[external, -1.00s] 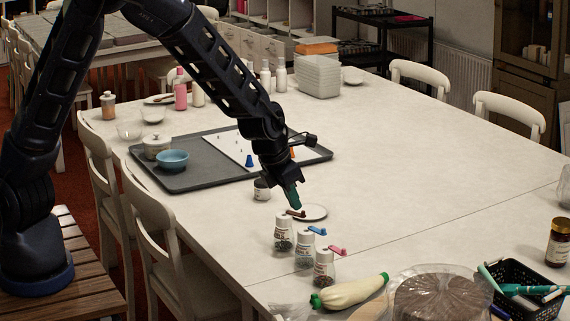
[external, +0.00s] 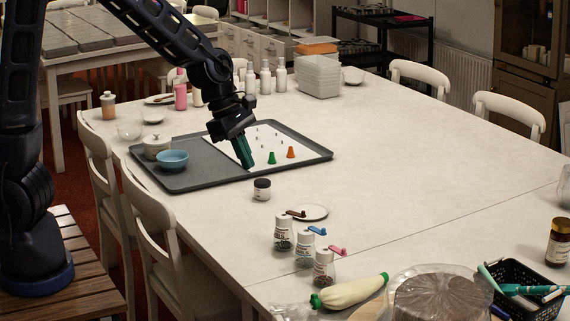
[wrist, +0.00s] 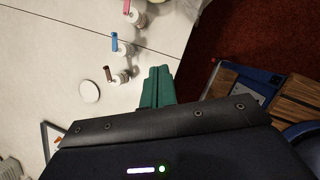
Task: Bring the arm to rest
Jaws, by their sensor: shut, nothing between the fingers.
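My gripper (external: 249,164) has green fingers, pressed together and empty. In the external view it points down in front of the white sheet on the grey tray (external: 200,185), with nothing held. In the wrist view my gripper (wrist: 157,84) shows the two green fingers side by side, with the table and the red floor below. My dark arm reaches in from the left and bends downward at the wrist. A green cone (external: 271,158) and an orange cone (external: 291,152) stand just right of the fingertips in the picture.
Several shakers with coloured handles, including one with a pink handle (external: 323,267), stand near the front edge. A small dark jar (external: 262,189), a white plate (external: 308,212) and a blue bowl (external: 173,160) are nearby. The table's right middle is clear.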

